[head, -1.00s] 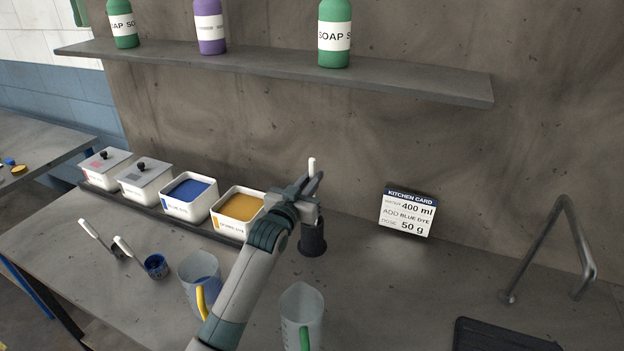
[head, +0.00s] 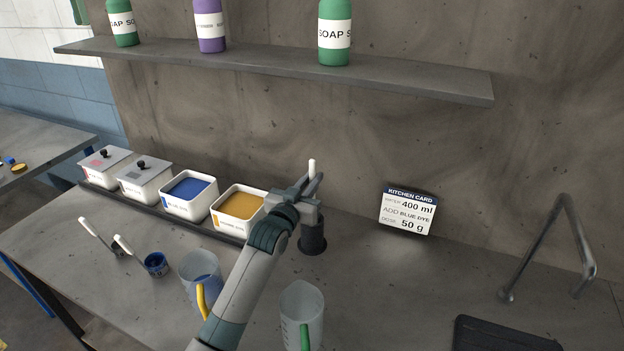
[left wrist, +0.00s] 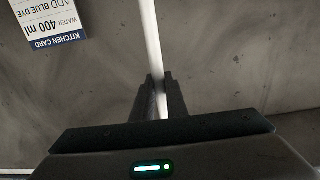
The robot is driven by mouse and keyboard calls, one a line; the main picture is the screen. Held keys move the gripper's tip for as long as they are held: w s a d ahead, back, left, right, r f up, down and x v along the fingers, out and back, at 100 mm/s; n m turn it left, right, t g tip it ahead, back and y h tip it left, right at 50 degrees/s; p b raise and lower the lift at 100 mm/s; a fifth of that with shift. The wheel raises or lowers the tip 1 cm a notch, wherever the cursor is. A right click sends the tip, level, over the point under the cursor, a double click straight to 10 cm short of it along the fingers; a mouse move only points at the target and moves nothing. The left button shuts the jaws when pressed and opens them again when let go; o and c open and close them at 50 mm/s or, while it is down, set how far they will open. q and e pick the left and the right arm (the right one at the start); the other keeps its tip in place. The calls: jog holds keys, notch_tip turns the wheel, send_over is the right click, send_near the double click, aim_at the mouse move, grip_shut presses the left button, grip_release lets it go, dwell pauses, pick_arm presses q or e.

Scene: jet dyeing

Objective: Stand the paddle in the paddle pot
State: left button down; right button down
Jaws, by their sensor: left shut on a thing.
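The paddle's white handle (head: 312,167) stands upright between the fingers of my left gripper (head: 311,189). In the left wrist view the white handle (left wrist: 151,45) runs between the two dark fingertips (left wrist: 155,97), which are shut on it. The dark paddle pot (head: 312,241) stands on the counter directly below the gripper. The gripper and wrist hide the pot's upper part and the paddle's lower end, so I cannot tell how deep the paddle sits. My right gripper is not in view.
Tubs of blue dye (head: 189,192) and yellow dye (head: 240,207) are left. The kitchen card (head: 408,211) leans right. A shelf (head: 280,70) hangs above.

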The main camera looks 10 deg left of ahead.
pick_arm(q)
jog(key=shift+f+b, duration=0.45)
jog(key=shift+f, duration=0.6)
jog(key=c, duration=1.7)
grip_release()
